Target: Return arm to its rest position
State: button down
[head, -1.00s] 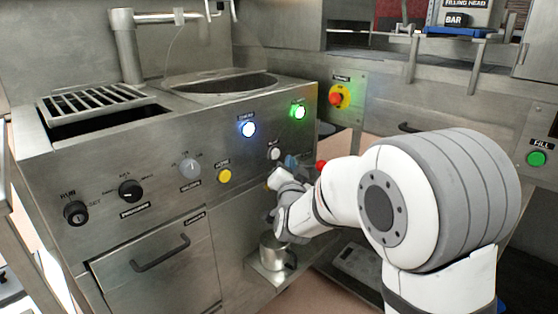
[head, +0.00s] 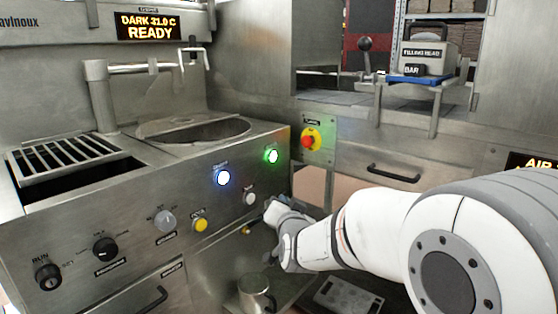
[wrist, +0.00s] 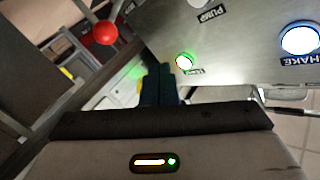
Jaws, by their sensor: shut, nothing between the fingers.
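My arm, white and grey, reaches in from the right in the head view. Its wrist end is in front of the steel machine's control panel (head: 130,225), below the lit buttons; the fingertips are hidden there. In the wrist view my gripper (wrist: 160,82) shows as two dark fingers close together, shut with nothing between them. The panel with a green-lit button (wrist: 184,62) and a white-lit button (wrist: 299,39) is above and to the right of the fingers. A red ball knob (wrist: 105,33) is at upper left, apart from them.
A metal cup (head: 256,294) stands low under the arm. A red emergency button (head: 308,141) is on the panel behind. A drawer handle (head: 393,173) sticks out at the right. A grate (head: 65,162) is at left.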

jog(key=s+d+r+n+g+h+p, duration=0.1)
jog(key=s+d+r+g+p, duration=0.3)
jog(key=s+r+p, duration=0.3)
jog(key=s+d+r+n+g+p, duration=0.2)
jog(key=s+d+r+g+p, duration=0.3)
jog(key=s+p, duration=0.7)
jog(key=s+d+r+n+g+h+p, duration=0.1)
jog(key=s+d+r+g+p, duration=0.4)
jog(key=s+r+p, duration=0.4)
jog(key=s+d, duration=0.1)
jog(key=s, duration=0.1)
jog(key=shift+s+d+h+p, duration=0.2)
jog(key=shift+s+h+p, duration=0.1)
jog(key=shift+s+p, duration=0.1)
jog(key=shift+a, duration=0.1)
